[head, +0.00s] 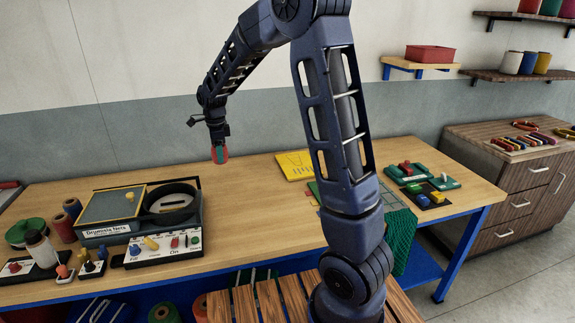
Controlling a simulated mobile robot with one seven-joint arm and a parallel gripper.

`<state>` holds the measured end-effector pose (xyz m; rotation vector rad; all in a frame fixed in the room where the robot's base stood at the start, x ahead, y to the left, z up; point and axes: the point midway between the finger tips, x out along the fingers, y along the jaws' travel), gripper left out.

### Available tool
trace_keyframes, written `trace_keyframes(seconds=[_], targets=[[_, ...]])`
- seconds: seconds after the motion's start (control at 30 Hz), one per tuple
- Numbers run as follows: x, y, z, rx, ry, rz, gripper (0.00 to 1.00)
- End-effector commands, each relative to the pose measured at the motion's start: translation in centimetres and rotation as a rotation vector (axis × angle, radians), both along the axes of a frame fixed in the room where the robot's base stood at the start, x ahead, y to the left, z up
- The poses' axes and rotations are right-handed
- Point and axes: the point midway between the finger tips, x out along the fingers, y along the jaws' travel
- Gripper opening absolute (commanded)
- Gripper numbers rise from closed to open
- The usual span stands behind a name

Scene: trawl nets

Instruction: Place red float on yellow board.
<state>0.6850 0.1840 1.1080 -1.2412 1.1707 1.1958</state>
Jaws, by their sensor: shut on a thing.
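My gripper (218,146) is shut on the red float (225,154), which hangs just below the fingers. The float shows a green or teal part in its middle, which may be a fingertip in front of it. The float appears held above the wooden table, left of the yellow board; the exact height is hard to tell. The yellow board (293,165) lies flat at the back of the table, partly hidden on its right by my arm. A few small dark marks show on its upper part.
The drum machine (138,238) with switches stands left on the table (262,222). Spools and bottles crowd the left end. Green trays (405,175) with coloured blocks and a green net (399,240) are at the right. The table between machine and board is clear.

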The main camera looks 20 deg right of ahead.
Motion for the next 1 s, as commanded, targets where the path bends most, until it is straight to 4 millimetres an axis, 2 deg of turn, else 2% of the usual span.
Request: trace_keyframes(seconds=[0.03,0.2,0.37,0.5,0.8,0.9,1.0], targets=[[1.6,-1.3,0.1,0.001,0.000,-0.018,0.30],[6.7,-6.1,0.5,0.001,0.002,-0.057,0.30],[11.0,-11.3,0.8,0.001,0.002,-0.092,0.30],[14.3,-16.2,1.1,0.003,0.001,-0.122,0.30],[19.8,-28.1,1.3,0.001,0.002,-0.180,0.30],[20.9,-31.5,1.4,0.001,0.000,-0.195,0.30],[21.6,-34.2,1.5,0.001,0.001,-0.205,0.30]])
